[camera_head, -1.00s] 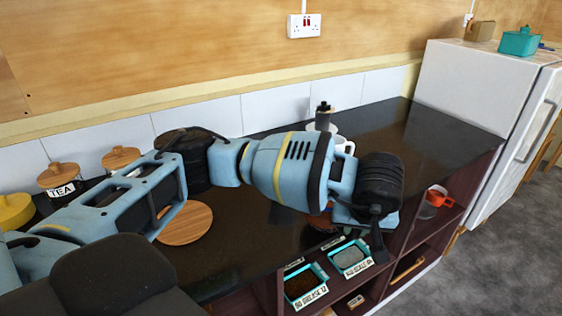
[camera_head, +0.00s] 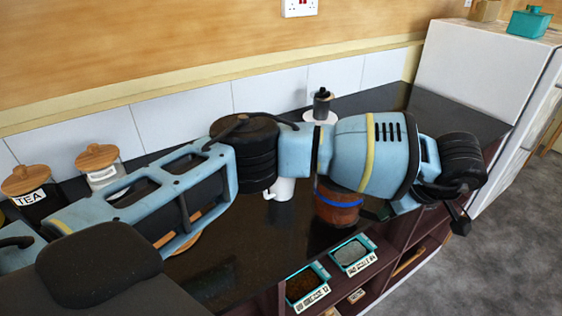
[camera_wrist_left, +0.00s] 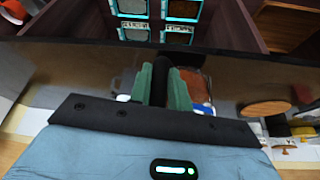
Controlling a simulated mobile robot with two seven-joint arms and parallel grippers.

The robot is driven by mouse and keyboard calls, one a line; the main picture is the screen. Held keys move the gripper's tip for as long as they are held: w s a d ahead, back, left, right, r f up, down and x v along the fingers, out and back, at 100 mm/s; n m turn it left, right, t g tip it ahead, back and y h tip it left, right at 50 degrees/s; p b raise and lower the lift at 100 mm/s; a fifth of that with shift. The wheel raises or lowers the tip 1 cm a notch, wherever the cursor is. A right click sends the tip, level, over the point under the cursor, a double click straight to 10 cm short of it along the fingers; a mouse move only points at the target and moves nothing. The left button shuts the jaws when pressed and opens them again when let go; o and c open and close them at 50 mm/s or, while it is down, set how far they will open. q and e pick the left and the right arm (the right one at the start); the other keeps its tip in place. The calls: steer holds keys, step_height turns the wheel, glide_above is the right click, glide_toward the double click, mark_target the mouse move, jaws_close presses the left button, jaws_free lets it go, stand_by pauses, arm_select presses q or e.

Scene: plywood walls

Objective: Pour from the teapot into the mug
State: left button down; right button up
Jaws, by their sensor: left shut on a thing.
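A brown teapot (camera_head: 338,207) with a blue band shows below my left wrist in the head view, its top hidden by the arm. Its reddish-brown body (camera_wrist_left: 197,84) also shows in the left wrist view, beside the fingers. My left gripper (camera_wrist_left: 163,78) has its green fingers shut on the teapot's black handle. In the head view the fingers (camera_head: 380,211) are mostly hidden, at the teapot's right side. A white mug (camera_head: 282,190) with its handle to the left stands on the dark counter, left of the teapot, its rim hidden by my arm. My right gripper is out of view.
Tea jar (camera_head: 30,190) and another lidded jar (camera_head: 100,165) stand at the left back. A dark bottle (camera_head: 321,103) stands behind my arm. A white fridge (camera_head: 480,90) is at the right.

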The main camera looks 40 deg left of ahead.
arm_select(q)
steer(key=shift+r, duration=0.3)
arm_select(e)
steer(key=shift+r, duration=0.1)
